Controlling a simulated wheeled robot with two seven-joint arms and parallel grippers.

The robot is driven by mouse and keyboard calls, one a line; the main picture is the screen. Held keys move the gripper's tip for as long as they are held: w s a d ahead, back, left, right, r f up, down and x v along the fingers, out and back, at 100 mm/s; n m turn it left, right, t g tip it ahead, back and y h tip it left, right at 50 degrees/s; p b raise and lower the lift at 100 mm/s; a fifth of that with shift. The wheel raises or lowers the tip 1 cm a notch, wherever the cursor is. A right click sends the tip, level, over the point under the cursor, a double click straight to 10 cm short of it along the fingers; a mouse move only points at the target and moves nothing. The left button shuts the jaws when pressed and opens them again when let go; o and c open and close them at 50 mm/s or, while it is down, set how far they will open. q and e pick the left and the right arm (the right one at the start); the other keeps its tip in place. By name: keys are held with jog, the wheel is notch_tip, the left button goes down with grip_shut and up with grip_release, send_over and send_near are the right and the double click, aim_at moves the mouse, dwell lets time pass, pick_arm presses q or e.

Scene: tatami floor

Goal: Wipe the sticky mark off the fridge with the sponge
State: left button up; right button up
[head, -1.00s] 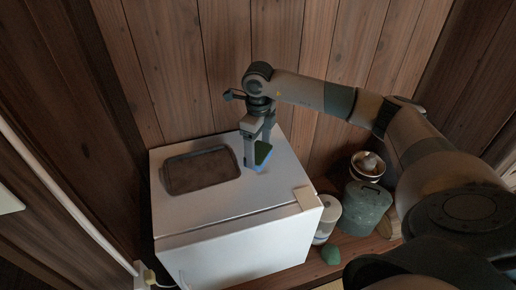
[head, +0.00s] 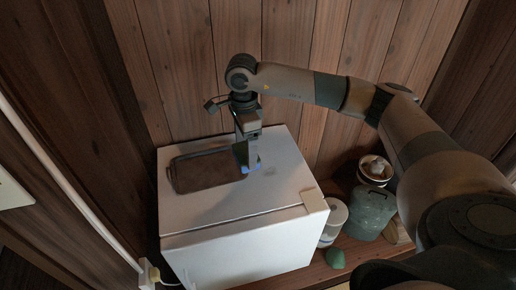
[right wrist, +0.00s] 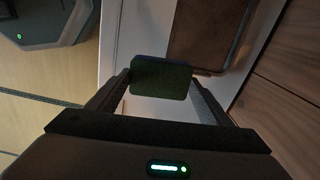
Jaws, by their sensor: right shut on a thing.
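The white fridge (head: 215,212) stands against the wooden wall, its top face up. A faint greyish mark (head: 270,170) shows on its top, just right of the sponge. My right gripper (head: 247,160) points down over the fridge top, beside the dark tray. It is shut on the sponge, whose blue edge shows low at the fingertips in the head view. In the right wrist view the sponge (right wrist: 162,78) is a dark green pad between the fingers. The sponge is at or very near the top surface; I cannot tell whether it touches. My left gripper is not in view.
A dark brown tray (head: 206,171) lies on the fridge top, close left of the gripper. Right of the fridge stand a white roll-like container (head: 333,217), a green canister (head: 368,212), a bowl (head: 375,171) and a small green object (head: 335,258). Wooden walls close in behind and left.

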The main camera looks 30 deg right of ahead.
jog(key=s+a+r+n, duration=0.1)
jog(key=a+r+n, duration=0.2)
jog(key=n, duration=0.7)
jog(key=s+a+r+n, duration=0.2)
jog(key=a+r+n, duration=0.2)
jog(key=n, duration=0.6)
jog(key=a, duration=0.2)
jog(key=shift+a+r, duration=0.2)
jog(key=shift+a, duration=0.15)
